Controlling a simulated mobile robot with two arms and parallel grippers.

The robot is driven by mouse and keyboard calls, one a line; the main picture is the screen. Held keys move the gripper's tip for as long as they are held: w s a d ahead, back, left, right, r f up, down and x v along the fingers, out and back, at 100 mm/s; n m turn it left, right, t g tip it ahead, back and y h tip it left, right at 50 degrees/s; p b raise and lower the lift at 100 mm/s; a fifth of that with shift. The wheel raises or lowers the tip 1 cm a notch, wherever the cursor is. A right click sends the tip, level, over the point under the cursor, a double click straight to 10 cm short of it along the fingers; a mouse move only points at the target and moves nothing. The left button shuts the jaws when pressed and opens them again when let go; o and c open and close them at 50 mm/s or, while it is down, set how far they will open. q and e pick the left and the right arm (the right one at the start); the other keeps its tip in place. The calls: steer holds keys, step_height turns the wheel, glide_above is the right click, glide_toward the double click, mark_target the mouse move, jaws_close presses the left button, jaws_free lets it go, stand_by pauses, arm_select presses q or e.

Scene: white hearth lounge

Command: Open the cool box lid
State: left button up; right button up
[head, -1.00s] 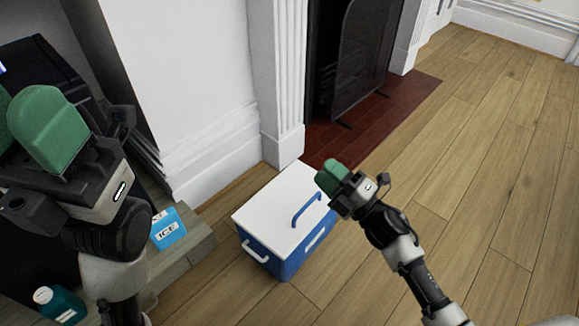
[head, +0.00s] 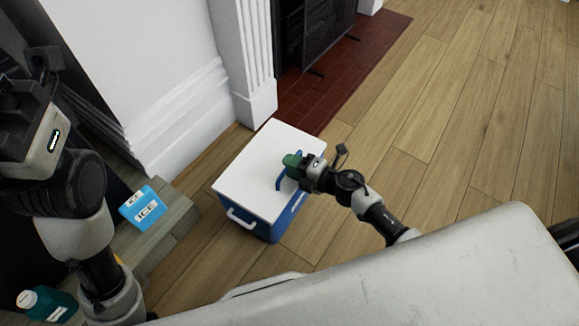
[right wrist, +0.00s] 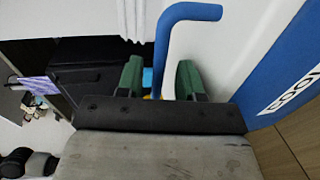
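The cool box (head: 262,226) stands on the wood floor, blue-sided, with a white lid (head: 245,170) lying shut. A blue bar handle (head: 280,177) rises from the lid's right part. My right gripper (head: 292,162) is at this handle, above the lid. In the right wrist view its two green fingers (right wrist: 160,80) are apart, with the blue handle (right wrist: 164,45) running down between them; gaps show on both sides. My left gripper's body (head: 30,130) is at the left edge of the head view, its fingers out of sight.
A blue ICE pack (head: 143,207) lies on a grey ledge (head: 165,235) left of the box. The white wall and pillar (head: 255,100) and red hearth tiles (head: 335,85) are behind. Wood floor is clear to the right.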

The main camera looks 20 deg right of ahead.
steer(key=shift+w+a+f, duration=0.1)
steer(key=shift+w+a, duration=0.2)
steer(key=shift+w, duration=0.1)
steer(key=shift+c, duration=0.2)
jaws_close()
